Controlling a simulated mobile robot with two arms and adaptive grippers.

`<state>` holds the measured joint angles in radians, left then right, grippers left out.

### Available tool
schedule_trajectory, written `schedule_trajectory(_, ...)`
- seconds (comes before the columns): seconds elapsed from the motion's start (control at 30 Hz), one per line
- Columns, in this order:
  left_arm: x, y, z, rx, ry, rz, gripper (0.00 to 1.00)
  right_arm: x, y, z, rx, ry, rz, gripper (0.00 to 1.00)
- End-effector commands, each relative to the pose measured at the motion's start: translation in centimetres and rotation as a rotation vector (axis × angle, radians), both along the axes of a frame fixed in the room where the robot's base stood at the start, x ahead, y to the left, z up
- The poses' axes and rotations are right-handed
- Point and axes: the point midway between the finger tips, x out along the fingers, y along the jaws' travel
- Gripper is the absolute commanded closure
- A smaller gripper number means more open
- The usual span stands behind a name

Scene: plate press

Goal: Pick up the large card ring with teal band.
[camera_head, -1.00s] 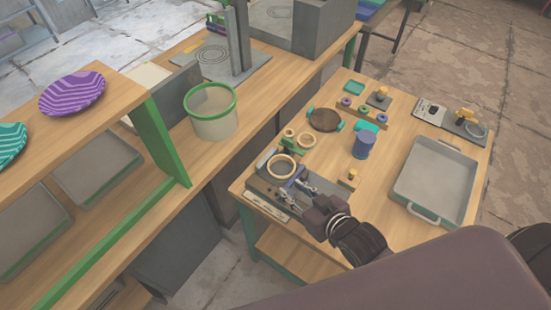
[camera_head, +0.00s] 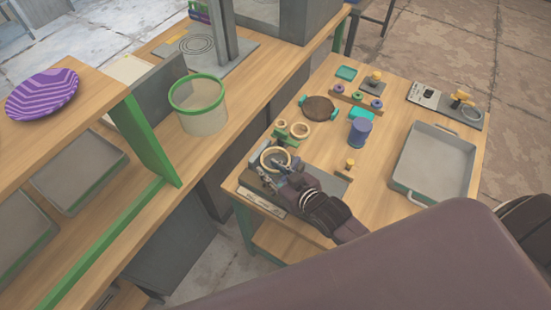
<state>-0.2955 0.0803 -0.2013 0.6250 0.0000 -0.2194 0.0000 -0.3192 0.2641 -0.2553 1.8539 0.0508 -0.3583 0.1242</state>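A large cream card ring (camera_head: 264,154) lies at the near left of the small wooden table, by a grey tray (camera_head: 334,187). I cannot make out a teal band on it at this size. My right gripper (camera_head: 275,168) is at the ring, its fingertips overlapping the ring's near side and opening. Whether they touch or grip it is unclear. Two smaller cream rings, one (camera_head: 300,123) and another (camera_head: 281,123), lie just behind it near a green block. My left gripper is not in view.
A large grey tray (camera_head: 399,175) fills the table's right side. A green-rimmed bucket (camera_head: 203,118) stands on the left bench.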

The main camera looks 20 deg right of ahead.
Motion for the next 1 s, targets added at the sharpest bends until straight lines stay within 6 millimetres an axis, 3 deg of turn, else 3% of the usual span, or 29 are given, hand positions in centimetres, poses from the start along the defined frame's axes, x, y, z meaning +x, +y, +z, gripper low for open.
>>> schedule_trajectory(0.13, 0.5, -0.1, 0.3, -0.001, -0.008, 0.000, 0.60, 1.3, 0.3, -0.5, 0.000, -0.002, 0.000, 0.74)
schedule_trajectory(0.43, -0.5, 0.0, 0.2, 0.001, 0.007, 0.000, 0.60, 1.5, 0.4, -0.7, 0.000, -0.002, 0.000, 0.74)
schedule_trajectory(0.67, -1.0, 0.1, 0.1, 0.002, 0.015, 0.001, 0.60, 1.5, 0.4, -0.7, -0.001, -0.001, 0.000, 0.99)
schedule_trajectory(1.0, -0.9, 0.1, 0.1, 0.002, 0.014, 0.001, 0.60, 1.5, 0.4, -0.7, -0.001, 0.000, 0.000, 1.00)
